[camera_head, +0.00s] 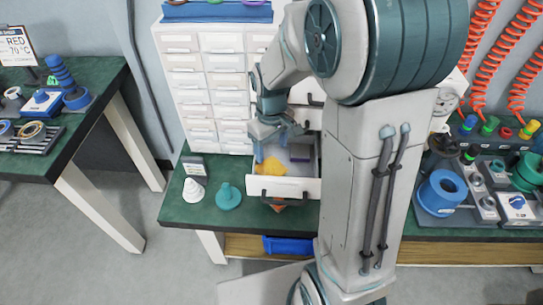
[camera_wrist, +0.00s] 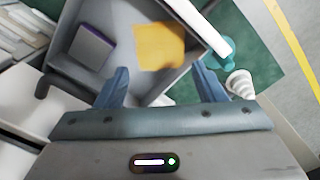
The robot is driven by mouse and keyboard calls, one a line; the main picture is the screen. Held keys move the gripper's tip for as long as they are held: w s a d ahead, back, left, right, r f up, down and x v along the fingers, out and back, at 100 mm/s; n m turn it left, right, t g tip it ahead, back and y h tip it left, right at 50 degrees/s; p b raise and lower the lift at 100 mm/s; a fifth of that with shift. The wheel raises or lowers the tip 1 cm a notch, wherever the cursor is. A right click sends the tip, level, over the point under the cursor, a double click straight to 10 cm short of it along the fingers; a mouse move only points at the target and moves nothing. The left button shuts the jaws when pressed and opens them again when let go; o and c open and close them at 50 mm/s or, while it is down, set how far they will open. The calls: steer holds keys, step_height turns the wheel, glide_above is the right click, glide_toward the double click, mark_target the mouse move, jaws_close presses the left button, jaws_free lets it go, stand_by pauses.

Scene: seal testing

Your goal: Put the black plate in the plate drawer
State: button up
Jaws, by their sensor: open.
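A white drawer (camera_head: 285,188) is pulled open from the cabinet, its inside facing up; in the wrist view its grey floor (camera_wrist: 125,50) shows. A yellow flat piece (camera_wrist: 160,46) lies in it, also visible in the head view (camera_head: 271,166). A dark grey square piece with purple edges (camera_wrist: 91,48) lies beside it. I cannot tell whether this is the black plate, and no other black plate is clearly seen. My gripper (camera_wrist: 161,70) is open over the drawer with nothing visible between its fingers; it also shows in the head view (camera_head: 272,148).
A white stepped cone (camera_head: 193,190) and a teal piece (camera_head: 228,196) stand on the green bench, left of the drawer. An orange piece (camera_head: 284,206) is partly hidden under the drawer front. A blue bin (camera_head: 287,245) sits below. My arm hides the bench's middle.

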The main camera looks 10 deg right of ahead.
steer(key=s+d+r+m+t, duration=0.1)
steer(key=s+r+m, duration=0.1)
steer(key=s+r, duration=0.2)
steer(key=s+d+r+m+t, duration=0.1)
steer(key=s+r+m, duration=0.2)
steer(key=s, duration=0.7)
step_height(320, 180, up, 2)
steer(key=shift+s+r, duration=0.2)
steer(key=shift+s, duration=0.05)
stand_by(0.3)
